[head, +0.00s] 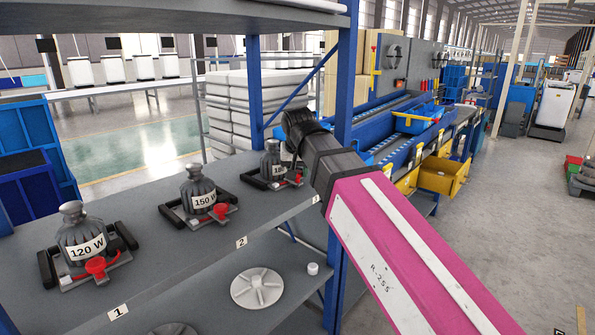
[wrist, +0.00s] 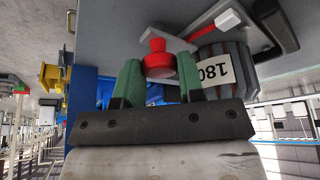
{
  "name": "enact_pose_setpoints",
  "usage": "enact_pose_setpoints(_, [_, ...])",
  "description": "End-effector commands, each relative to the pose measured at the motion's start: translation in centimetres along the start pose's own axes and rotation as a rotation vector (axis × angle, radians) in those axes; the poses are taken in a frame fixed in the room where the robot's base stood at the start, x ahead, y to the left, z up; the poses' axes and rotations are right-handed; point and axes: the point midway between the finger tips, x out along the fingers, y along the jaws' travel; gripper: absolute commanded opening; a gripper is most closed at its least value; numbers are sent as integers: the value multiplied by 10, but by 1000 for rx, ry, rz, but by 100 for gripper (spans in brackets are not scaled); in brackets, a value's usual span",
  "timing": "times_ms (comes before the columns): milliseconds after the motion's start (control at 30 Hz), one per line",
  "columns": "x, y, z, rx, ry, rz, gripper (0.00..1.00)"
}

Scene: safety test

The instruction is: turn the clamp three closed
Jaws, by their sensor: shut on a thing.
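The third clamp holds a dark ribbed motor marked 180 (head: 272,160) on the shelf, at the far end of the row. Its red knob (head: 295,178) shows just left of my arm in the head view. In the wrist view the red knob (wrist: 158,64) sits between the green fingers of my gripper (wrist: 158,78), which is shut on it. The 180 motor (wrist: 222,62) is right beside the right finger. A red bar with a white end (wrist: 228,20) shows behind the knob. My fingers are hidden in the head view.
Clamps with a 150 W motor (head: 198,190) and a 120 W motor (head: 82,235) stand nearer on the same shelf (head: 165,265). A blue post (head: 345,75) rises close behind my arm. A white wheel-like part (head: 257,288) lies on the lower shelf.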

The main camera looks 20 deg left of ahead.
Motion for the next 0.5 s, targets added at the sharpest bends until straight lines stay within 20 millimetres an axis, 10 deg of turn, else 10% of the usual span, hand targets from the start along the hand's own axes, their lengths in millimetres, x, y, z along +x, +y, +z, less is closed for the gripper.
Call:
enact_pose_setpoints(300, [0, 0, 0, 2, -1, 1, 12])
enact_pose_setpoints(333, [0, 0, 0, 2, -1, 1, 42])
enact_pose_setpoints(400, [0, 0, 0, 2, -1, 1, 60])
enact_pose_setpoints(500, [0, 0, 0, 1, -1, 0, 60])
